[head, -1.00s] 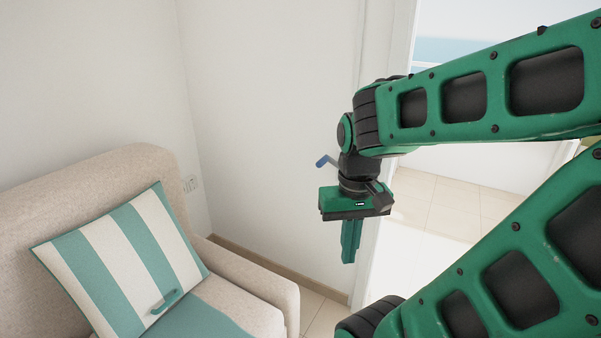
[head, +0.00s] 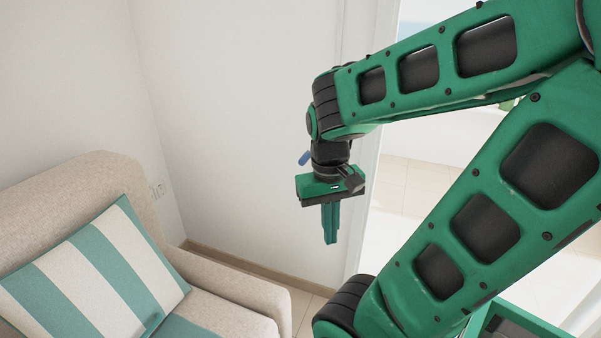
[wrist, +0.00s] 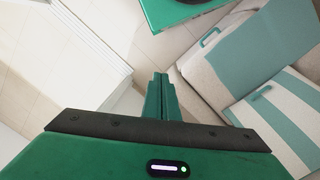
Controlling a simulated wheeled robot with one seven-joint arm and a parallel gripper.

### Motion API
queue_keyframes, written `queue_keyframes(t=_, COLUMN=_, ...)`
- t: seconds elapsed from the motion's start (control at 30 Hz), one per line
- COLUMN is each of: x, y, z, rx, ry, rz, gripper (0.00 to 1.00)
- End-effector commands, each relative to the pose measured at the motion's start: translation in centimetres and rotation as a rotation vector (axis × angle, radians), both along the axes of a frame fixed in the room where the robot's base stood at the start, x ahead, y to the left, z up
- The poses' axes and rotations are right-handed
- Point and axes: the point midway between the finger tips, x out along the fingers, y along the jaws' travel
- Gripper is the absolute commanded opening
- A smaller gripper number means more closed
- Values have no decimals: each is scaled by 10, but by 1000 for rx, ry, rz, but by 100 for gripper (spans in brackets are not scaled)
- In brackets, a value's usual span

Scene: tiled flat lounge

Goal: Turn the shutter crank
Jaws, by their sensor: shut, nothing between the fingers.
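The shutter crank shows in the head view as a small blue handle (head: 305,158) in front of the white wall, just left of my wrist. The rest of the crank is hidden behind my arm. My gripper (head: 331,238) points down in front of the wall, its fingers below the level of the blue handle and to its right. The green fingers are together and empty, as the wrist view (wrist: 161,82) also shows. I see no contact between the fingers and the crank. The crank is not visible in the wrist view.
A beige armchair (head: 247,290) with a green-and-white striped cushion (head: 105,265) stands at the left and reaches near the wall. A bright opening with a tiled floor (head: 398,185) lies to the right behind my arm.

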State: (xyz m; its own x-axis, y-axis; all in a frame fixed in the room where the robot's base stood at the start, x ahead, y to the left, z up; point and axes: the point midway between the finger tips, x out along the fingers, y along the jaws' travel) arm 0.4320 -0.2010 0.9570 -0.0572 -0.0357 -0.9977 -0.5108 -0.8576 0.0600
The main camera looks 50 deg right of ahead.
Motion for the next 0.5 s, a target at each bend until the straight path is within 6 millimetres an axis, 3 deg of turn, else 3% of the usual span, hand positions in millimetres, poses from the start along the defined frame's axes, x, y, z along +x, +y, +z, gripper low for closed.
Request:
queue_keyframes(t=0.2, x=30, y=-31, z=-37, rx=-95, ry=128, rz=98, gripper=0)
queue_keyframes(t=0.5, x=58, y=-84, z=-82, rx=-269, ry=313, rz=256, gripper=0)
